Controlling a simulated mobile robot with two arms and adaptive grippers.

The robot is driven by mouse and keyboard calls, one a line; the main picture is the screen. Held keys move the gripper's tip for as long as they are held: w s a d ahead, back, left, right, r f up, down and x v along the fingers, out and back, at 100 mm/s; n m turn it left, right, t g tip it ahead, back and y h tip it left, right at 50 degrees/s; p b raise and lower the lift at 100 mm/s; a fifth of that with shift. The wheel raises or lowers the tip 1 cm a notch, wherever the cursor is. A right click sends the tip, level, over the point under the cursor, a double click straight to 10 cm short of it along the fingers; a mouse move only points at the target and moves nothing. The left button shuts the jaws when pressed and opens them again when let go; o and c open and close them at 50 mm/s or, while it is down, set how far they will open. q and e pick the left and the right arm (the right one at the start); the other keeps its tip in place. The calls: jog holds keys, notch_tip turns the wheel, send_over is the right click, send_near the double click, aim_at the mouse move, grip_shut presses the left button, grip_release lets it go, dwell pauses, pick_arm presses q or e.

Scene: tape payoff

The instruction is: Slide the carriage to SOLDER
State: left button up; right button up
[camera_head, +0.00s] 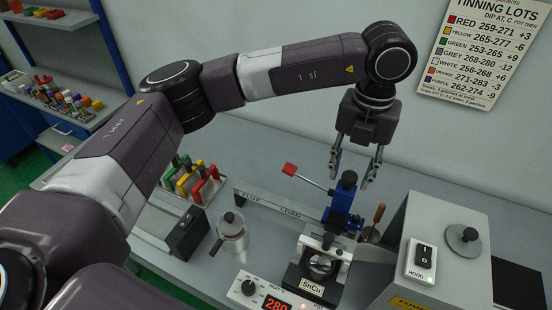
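The blue carriage (341,214) stands on the grey rail (262,202), to the right of the words FLUX and LOAD. It has a dark knob on top and a lever with a red tip (290,169) pointing left. No SOLDER label is readable; the rail beyond the carriage is hidden. My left gripper (354,167) points down over the carriage with its fingers apart, near the knob. I cannot tell whether the fingers touch it. The solder pot (318,268), marked SnCu, stands in front of the carriage. My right gripper is out of view.
A grey box (438,235) with a HOOD switch (421,262) stands at right. A heater control (275,296) reads 280. A lidded jar (231,230), a black box (188,233) and coloured-handled pieces (195,183) stand left. A lots chart (484,52) hangs behind.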

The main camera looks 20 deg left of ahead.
pick_arm(q)
jog(key=shift+r+p, duration=0.95)
jog(key=shift+r, duration=1.65)
jog(key=shift+f, duration=0.1)
